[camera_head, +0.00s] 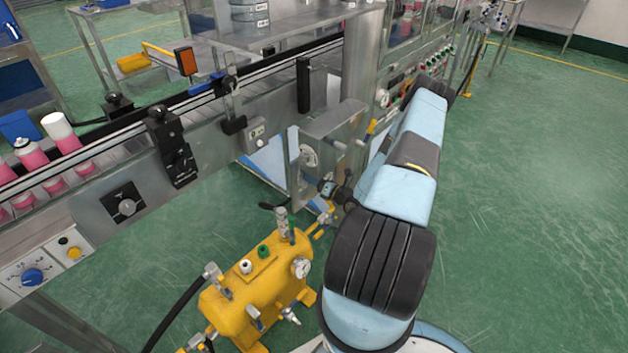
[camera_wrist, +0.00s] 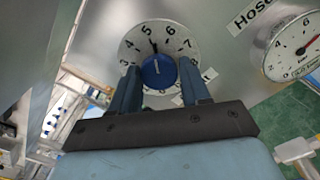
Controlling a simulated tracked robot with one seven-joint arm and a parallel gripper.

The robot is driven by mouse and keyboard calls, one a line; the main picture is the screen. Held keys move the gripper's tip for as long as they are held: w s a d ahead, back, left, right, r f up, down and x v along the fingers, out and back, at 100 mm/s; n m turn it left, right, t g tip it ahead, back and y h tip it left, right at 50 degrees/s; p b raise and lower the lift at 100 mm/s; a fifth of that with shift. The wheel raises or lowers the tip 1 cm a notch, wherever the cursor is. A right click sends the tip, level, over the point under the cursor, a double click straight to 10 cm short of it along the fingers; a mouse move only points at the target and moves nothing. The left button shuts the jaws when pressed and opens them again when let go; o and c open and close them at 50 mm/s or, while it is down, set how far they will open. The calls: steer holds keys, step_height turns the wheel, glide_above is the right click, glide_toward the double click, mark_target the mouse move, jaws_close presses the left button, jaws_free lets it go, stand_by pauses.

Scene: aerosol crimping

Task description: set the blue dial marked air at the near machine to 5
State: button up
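The blue dial (camera_wrist: 158,72) sits on a round white numbered scale (camera_wrist: 130,52) on a grey metal panel in the wrist view. A dark pointer above the dial points at or very close to 5. My gripper (camera_wrist: 160,76) has one finger on each side of the dial. Both fingertips appear to touch its edges, with no clear gap. In the head view my arm hides the gripper and this dial.
A round pressure gauge (camera_wrist: 300,48) is right of the dial, near a label starting "Hose". In the head view, a yellow tank (camera_head: 258,295) with valves stands beside my arm. A conveyor with pink cans (camera_head: 32,156) runs at left. Green floor at right is clear.

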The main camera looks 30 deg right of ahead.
steer(key=c, duration=0.6)
steer(key=shift+n, duration=0.6)
steer(key=o, duration=1.1)
steer(key=v, duration=1.3)
steer(key=shift+s+d, duration=0.15)
steer(key=shift+s, duration=0.2)
